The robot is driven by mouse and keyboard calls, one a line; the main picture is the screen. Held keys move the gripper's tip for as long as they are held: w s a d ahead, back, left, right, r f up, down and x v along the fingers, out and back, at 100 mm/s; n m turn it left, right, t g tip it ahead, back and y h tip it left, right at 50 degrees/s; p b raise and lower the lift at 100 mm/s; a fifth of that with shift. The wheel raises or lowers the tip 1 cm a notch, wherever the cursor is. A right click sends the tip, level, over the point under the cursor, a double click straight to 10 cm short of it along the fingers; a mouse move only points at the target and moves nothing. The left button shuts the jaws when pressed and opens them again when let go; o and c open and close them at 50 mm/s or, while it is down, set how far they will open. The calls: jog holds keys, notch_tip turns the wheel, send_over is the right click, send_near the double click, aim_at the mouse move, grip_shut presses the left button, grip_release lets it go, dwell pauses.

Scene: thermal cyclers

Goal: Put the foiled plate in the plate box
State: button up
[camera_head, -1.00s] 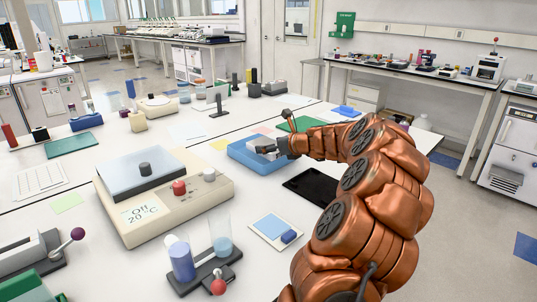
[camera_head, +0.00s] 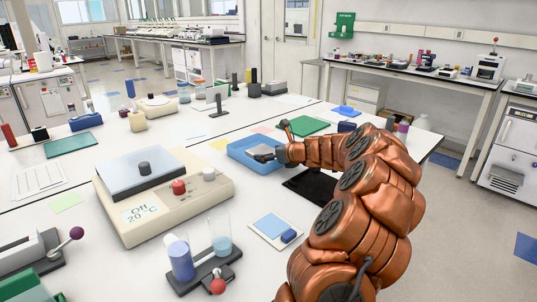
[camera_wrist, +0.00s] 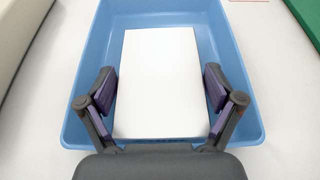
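The plate box is a blue open tray (camera_head: 240,151) on the white bench in the head view. In the wrist view its blue walls (camera_wrist: 75,108) surround a flat white rectangle, which looks like the foiled plate (camera_wrist: 160,75). The plate lies inside the box, roughly in the middle. My gripper (camera_wrist: 160,92) has one purple-padded finger on each side of the plate. The fingers are spread, with a narrow gap between each one and the plate's edge. In the head view my gripper (camera_head: 266,156) reaches down into the box from the right.
A thermal cycler (camera_head: 165,195) with a dark lid knob stands left of the box. A black slab (camera_head: 308,186) lies in front and a green mat (camera_head: 303,126) behind. A blue-and-white pad (camera_head: 270,227) lies nearer the front edge.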

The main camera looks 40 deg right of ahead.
jog(key=shift+o, duration=0.3)
jog(key=shift+s+r, duration=0.2)
jog(key=shift+s, duration=0.1)
jog(key=v, duration=1.1)
jog(key=shift+s+a+r, duration=0.1)
jog(key=shift+s+r, duration=0.05)
jog(key=shift+s, duration=0.05)
